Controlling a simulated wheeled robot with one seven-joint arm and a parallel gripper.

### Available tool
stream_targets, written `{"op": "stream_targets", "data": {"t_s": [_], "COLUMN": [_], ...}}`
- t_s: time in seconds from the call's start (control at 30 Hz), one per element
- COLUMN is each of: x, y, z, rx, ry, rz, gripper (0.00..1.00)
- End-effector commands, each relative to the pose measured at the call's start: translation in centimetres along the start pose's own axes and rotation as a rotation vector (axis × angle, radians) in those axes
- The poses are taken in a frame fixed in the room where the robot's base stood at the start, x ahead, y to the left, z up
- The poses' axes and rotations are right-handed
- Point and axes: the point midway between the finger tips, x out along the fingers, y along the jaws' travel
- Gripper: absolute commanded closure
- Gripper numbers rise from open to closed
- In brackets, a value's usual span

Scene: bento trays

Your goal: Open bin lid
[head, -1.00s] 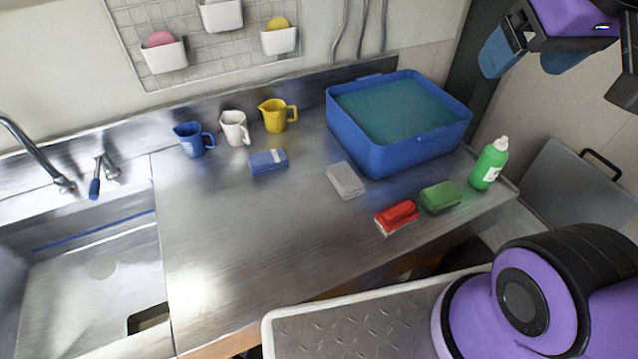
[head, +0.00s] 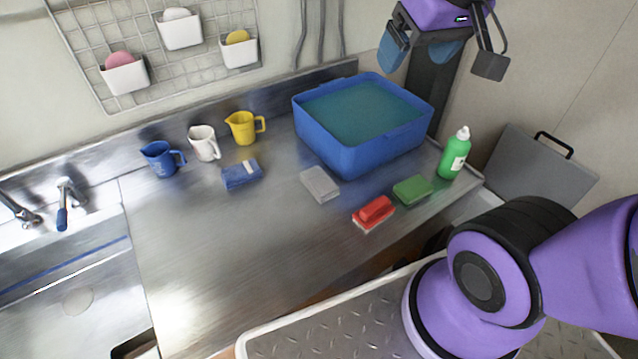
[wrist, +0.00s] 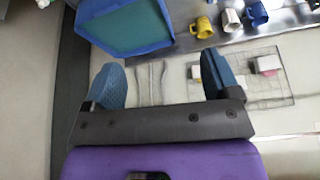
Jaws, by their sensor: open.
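A grey flat lid-like panel (head: 535,172) with a black bar handle (head: 554,145) is at the right, past the counter's end. It looks like the bin lid and lies tilted; whether it is shut, and any bin body below it, I cannot tell. My gripper (head: 420,55) is high in the head view, above and left of the panel and well apart from it. In the wrist view my gripper (wrist: 161,82) has its two blue fingers spread wide with nothing between them. The panel is not seen in the wrist view.
A blue tub (head: 360,160) stands on the steel counter (head: 220,260), near a green bottle (head: 452,158). A red brush (head: 374,212), green sponge (head: 412,190), grey cloth (head: 320,184) and several jugs are also there. The wall is behind my gripper.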

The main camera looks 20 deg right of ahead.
Motion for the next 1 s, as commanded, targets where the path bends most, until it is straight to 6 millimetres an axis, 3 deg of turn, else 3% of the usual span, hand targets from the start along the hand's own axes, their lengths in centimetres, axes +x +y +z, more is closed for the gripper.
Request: {"op": "stream_targets", "data": {"t_s": [0.5,0.77,1.0], "x": [10.9,17.6,24.1], "y": [-1.6,-2.4,-3.2], "z": [-5.5,-6.8,-6.8], "rx": [-0.055,-0.08,-0.105], "ry": [-0.101,-0.149,-0.195], "rz": [-0.047,-0.056,-0.054], "gripper": [0.18,0.18,0.18]}}
